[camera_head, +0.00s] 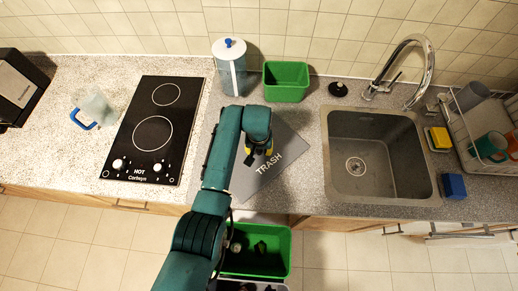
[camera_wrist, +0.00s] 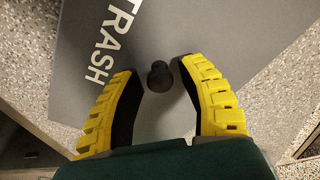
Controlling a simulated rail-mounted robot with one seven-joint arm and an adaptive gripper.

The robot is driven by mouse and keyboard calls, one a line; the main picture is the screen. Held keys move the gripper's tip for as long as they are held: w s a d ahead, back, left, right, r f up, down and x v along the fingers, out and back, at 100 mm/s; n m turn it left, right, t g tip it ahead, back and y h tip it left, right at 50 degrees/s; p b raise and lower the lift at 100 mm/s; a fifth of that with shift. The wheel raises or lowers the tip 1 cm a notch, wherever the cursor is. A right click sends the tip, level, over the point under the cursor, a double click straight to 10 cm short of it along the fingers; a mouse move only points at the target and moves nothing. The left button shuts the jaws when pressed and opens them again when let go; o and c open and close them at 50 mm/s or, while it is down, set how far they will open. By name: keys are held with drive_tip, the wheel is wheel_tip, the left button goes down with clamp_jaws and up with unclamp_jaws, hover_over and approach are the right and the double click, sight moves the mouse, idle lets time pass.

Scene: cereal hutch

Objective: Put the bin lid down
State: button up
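The bin lid (camera_head: 287,148) is a flat grey panel marked TRASH. It appears to lie on the counter between the hob and the sink, turned at an angle. It also shows in the wrist view (camera_wrist: 68,100), with a small dark round knob (camera_wrist: 160,77). My gripper (camera_head: 262,155) is over the lid. In the wrist view its yellow-and-black fingers (camera_wrist: 162,95) are apart, one on each side of the knob, with visible gaps to it. My arm hides part of the lid. The green-lined bin (camera_head: 288,252) stands open below the counter's front edge.
A green container (camera_head: 286,82) and a white-lidded canister (camera_head: 229,68) stand behind the lid. The black hob (camera_head: 150,130) is left, with a blue-handled jug (camera_head: 94,108) beyond. The sink (camera_head: 376,150) and dish rack (camera_head: 490,120) are right.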

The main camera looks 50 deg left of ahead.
sight(259, 157)
wheel_tip(259, 157, up, 12)
drive_tip(key=p, duration=0.1)
drive_tip(key=shift+s+d, duration=0.4)
